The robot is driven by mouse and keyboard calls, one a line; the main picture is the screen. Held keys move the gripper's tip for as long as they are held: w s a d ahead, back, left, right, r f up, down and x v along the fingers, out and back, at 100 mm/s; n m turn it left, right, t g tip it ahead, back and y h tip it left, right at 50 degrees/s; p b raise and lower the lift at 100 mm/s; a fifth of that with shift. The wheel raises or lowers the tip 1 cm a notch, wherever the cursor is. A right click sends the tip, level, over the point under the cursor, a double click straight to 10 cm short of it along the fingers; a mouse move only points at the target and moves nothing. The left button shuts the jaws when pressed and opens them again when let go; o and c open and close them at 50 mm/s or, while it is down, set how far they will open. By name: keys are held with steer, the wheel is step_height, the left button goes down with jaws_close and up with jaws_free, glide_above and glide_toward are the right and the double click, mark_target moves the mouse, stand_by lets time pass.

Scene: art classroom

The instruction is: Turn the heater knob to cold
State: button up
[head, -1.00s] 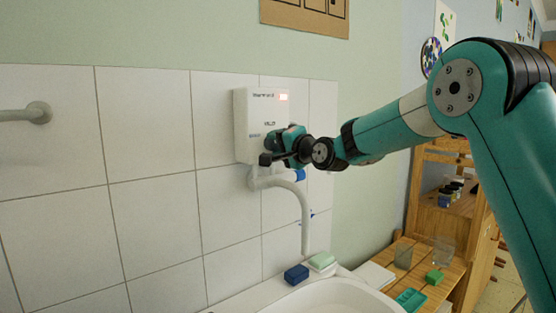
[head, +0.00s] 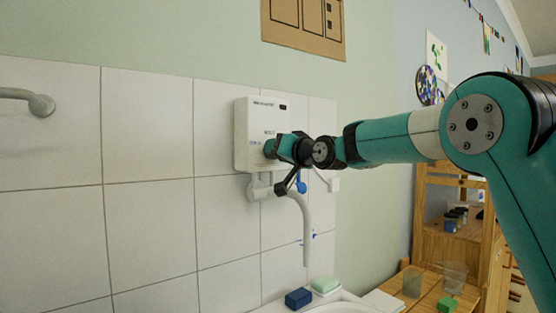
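The white heater (head: 250,140) hangs on the tiled wall, with a small dark display at its upper right. My gripper (head: 283,182) is in front of the heater's lower right part, with a dark finger angled down and left. The heater knob cannot be made out; the gripper and wrist cover that part of the heater. Whether the fingers are open, or touch or hold anything, cannot be told from this view.
A white spout (head: 306,230) hangs below the heater, with a blue part (head: 301,184) close to my gripper. A blue block (head: 298,298) and a green soap-like bar (head: 325,285) lie by the sink. A wooden table (head: 430,292) with cups stands at the right.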

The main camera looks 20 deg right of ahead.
steer(key=shift+n, duration=0.5)
steer(key=o, duration=0.9)
steer(key=shift+o, duration=0.2)
steer(key=b+v, duration=0.5)
steer(key=v, duration=1.2)
steer(key=shift+s, duration=0.2)
